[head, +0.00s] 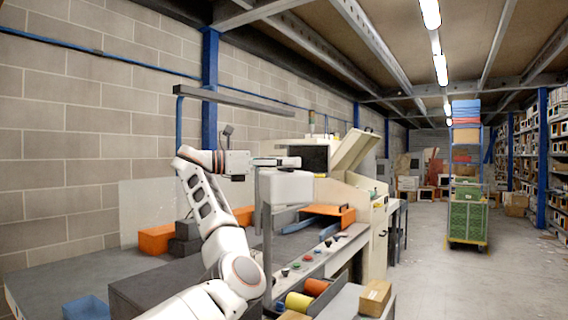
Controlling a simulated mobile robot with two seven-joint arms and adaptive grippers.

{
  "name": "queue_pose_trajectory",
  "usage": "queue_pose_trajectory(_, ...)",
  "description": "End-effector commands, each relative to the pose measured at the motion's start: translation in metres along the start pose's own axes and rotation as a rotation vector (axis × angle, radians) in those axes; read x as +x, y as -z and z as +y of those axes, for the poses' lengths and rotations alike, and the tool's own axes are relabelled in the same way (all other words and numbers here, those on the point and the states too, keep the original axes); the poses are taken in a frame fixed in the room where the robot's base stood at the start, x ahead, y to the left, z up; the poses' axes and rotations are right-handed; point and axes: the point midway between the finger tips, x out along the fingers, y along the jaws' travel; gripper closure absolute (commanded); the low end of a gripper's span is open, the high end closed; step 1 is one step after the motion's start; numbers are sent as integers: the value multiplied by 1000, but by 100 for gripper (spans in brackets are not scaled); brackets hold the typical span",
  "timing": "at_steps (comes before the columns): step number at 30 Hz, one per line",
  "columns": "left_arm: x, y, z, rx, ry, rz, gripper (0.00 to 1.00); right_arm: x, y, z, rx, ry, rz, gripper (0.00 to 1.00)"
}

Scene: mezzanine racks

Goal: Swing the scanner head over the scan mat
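A pale grey box-shaped head (288,187), which looks like the scanner head, sits on a grey upright post (267,240) at the middle of the bench. My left arm rises from the bottom and bends right. My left gripper (290,162) is at the top edge of this head; I cannot tell whether it touches it. Its fingers are seen from the side and small, so their opening is unclear. I cannot pick out the scan mat for certain; the arm and head hide part of the bench. My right gripper is not in view.
An orange bin (328,214) and a panel with coloured buttons (308,256) lie right of the post. A beige machine (360,190) stands behind. The aisle at right is open beside a loaded trolley (467,205).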

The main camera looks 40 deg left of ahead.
Motion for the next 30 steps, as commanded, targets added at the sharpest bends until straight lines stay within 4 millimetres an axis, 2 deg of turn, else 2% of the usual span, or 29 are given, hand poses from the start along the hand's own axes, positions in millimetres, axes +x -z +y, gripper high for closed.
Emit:
queue_pose_trajectory(8,3,4,0,-3,3,7,70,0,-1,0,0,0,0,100)
queue_pose_trajectory(9,3,4,0,-3,3,7,26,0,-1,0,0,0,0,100)
queue_pose_trajectory(11,3,4,0,-3,3,7,14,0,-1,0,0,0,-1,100)
queue_pose_trajectory(23,1,-3,0,0,0,1,14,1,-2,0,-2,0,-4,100)
queue_pose_trajectory(26,0,-14,0,0,0,0,14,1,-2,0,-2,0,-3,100)
queue_pose_trajectory(30,0,-39,-1,1,2,-1,14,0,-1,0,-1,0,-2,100)
